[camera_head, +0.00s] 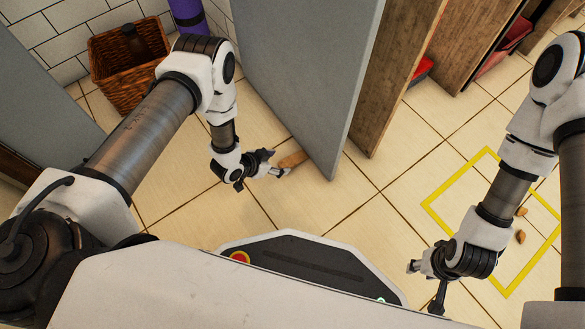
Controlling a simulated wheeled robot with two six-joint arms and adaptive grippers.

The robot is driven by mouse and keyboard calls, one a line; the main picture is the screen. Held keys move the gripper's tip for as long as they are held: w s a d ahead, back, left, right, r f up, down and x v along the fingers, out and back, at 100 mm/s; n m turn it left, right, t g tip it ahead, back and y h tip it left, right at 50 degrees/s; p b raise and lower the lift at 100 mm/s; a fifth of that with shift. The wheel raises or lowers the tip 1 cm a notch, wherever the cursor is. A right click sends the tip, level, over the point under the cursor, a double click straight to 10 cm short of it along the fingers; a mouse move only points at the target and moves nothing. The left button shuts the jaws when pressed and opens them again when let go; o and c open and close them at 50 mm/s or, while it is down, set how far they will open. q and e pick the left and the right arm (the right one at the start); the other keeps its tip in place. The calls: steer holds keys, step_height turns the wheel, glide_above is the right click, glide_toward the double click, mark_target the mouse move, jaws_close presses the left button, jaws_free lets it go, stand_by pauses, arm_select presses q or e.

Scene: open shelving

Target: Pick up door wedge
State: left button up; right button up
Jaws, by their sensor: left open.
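A brown wooden door wedge (294,159) lies on the tiled floor, beside the lower part of the grey door panel (305,75). My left gripper (277,163) is low over the floor, just left of the wedge, with its fingers pointing at the wedge's near end. It is open, and the fingertips are very close to the wedge; I cannot tell whether they touch it. My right gripper (421,285) is open and empty at the lower right, far from the wedge.
A yellow outlined square (463,170) on the floor at right holds small brown pieces (520,237). Wooden partitions (398,60) stand behind the door panel. A wicker basket (105,70) sits at upper left. The floor between my grippers is clear.

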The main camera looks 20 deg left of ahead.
mark_target(290, 161)
arm_select(q)
steer(key=b+x, duration=0.5)
steer(key=x, duration=0.1)
steer(key=shift+f, duration=0.4)
steer(key=shift+w+d, duration=0.15)
steer(key=shift+d, duration=0.05)
steer(key=shift+r, duration=0.1)
steer(key=c, duration=1.2)
